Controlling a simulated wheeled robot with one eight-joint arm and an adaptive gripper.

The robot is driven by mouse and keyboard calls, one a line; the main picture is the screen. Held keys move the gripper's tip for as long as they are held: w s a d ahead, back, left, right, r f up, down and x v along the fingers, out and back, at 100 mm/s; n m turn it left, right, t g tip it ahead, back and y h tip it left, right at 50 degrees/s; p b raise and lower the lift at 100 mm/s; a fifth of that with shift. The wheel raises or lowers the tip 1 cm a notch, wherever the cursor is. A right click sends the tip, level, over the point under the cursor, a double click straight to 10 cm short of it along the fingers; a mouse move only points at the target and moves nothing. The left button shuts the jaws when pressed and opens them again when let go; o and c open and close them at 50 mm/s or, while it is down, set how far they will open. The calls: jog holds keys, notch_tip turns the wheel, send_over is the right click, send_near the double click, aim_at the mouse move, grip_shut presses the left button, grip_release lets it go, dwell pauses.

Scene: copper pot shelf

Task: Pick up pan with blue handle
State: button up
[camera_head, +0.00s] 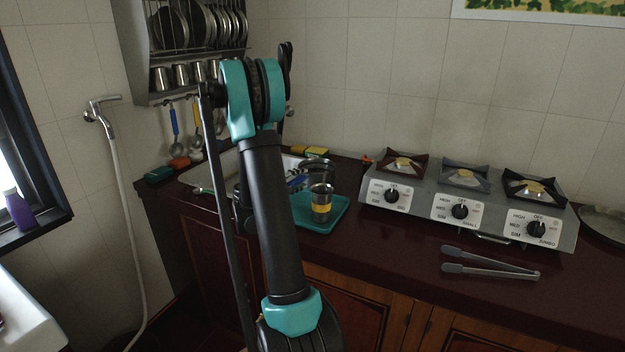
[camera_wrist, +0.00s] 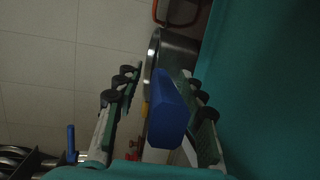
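The pan (camera_head: 316,167) is dark metal and sits at the back of a teal tray (camera_head: 335,221) on the counter, partly behind a steel cup. My gripper (camera_wrist: 160,76) is open, one finger on each side of the handle, with a visible gap at left. Contact on the right side is unclear. In the head view my gripper is mostly hidden behind my arm.
A steel cup with a yellow band (camera_head: 321,204) stands on the tray, close to the pan. A three-burner stove (camera_head: 470,195) and tongs (camera_head: 490,264) lie to the right. A sink (camera_head: 215,172) is behind my arm, below a wall rack (camera_head: 133,50) with plates, cups and hanging utensils.

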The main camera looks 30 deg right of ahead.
grip_shut()
dwell(0.4)
jog(key=shift+r, duration=0.2)
